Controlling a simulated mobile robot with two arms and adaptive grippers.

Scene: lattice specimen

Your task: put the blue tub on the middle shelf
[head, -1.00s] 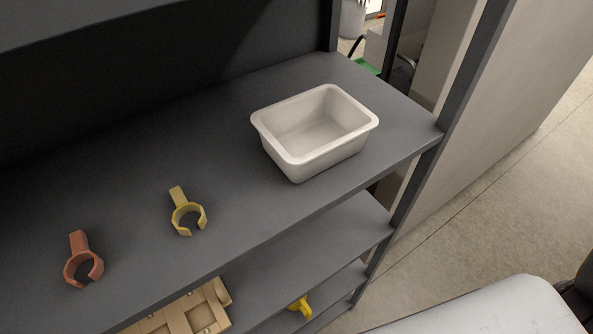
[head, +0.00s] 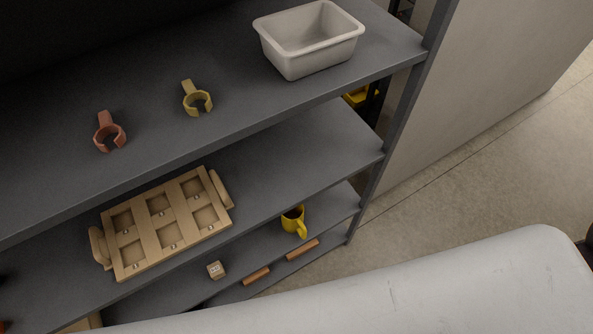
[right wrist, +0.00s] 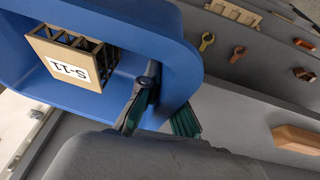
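The blue tub (right wrist: 185,60) shows large and close in the right wrist view, with a dark lattice block in a tan frame (right wrist: 70,58) labelled S-11 inside it. My right gripper (right wrist: 165,115) has one finger inside the tub and one outside, closed on its wall. The tub and both grippers are out of the head view. In the head view, a shelf below the top visible one (head: 310,150) carries a wooden compartment tray (head: 160,222) on its left part. Its right part is bare.
The upper shelf holds a white tub (head: 310,42), a yellow clip (head: 197,100) and a reddish clip (head: 108,132). Lower down are a yellow mug (head: 294,220), a small block (head: 216,270) and orange-brown bars (head: 302,248). A grey upright (head: 400,120) bounds the rack's right side.

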